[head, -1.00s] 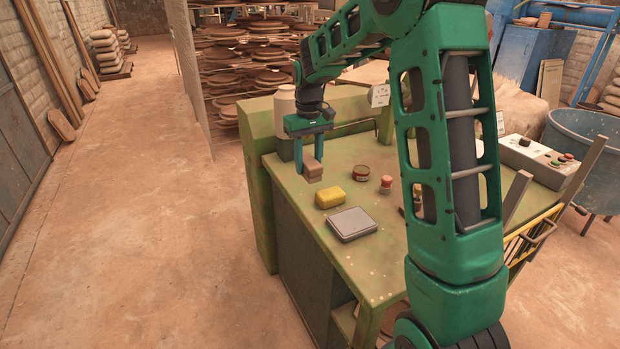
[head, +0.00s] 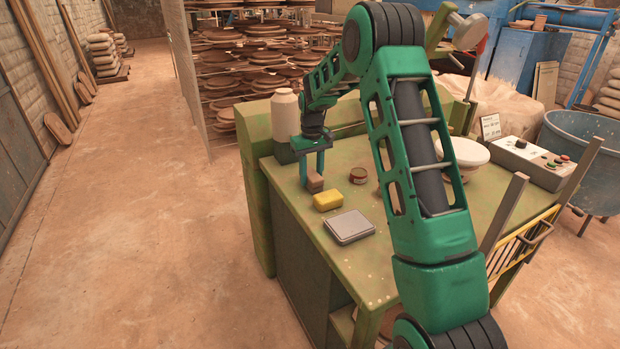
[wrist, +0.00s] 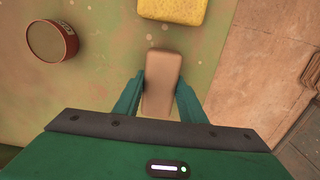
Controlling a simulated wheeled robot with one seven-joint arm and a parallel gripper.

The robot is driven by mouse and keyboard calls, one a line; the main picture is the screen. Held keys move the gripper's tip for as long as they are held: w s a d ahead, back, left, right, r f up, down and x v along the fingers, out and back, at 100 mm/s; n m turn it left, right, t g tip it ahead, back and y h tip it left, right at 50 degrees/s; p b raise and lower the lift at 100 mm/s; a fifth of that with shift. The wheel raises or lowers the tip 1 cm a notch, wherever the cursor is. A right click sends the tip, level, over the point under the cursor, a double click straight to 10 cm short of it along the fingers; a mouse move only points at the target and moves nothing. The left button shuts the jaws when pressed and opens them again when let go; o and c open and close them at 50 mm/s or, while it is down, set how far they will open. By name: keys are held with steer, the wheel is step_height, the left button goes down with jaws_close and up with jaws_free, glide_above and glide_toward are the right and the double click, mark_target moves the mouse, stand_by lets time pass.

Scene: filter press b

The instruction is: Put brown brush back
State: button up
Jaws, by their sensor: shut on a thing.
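The brown brush (head: 315,185) shows as a small brown block; its bristles cannot be made out. My gripper (head: 314,178) is shut on it, low over the green tabletop near the far left edge. In the wrist view the brush (wrist: 162,82) is clamped between the two green fingers (wrist: 160,95), its long side pointing away from my palm. It is just behind the yellow sponge (head: 327,200), with a narrow gap in the wrist view. I cannot tell whether its underside touches the table.
A red-brown tin (head: 358,175) stands to the right of the brush. A grey flat scale (head: 350,226) lies in front of the sponge. A pale bottle (head: 285,115) stands behind my gripper, and a white bowl (head: 465,152) is at right.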

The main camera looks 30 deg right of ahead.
mark_target(312, 173)
steer(key=shift+f, duration=0.25)
steer(key=o, duration=1.2)
step_height(312, 173, up, 11)
steer(key=s+d+r+m, duration=0.1)
steer(key=s+r, duration=0.2)
steer(key=s, duration=0.4)
steer(key=s+d+r+m, duration=0.1)
steer(key=s+r, duration=0.3)
steer(key=s, duration=0.3)
steer(key=s+a+f+m, duration=0.1)
steer(key=s+f+m, duration=0.1)
steer(key=s, duration=1.4)
steer(key=s+a+f+m, duration=0.2)
steer(key=s+f, duration=0.1)
steer(key=s, duration=1.4)
steer(key=shift+s, duration=0.25)
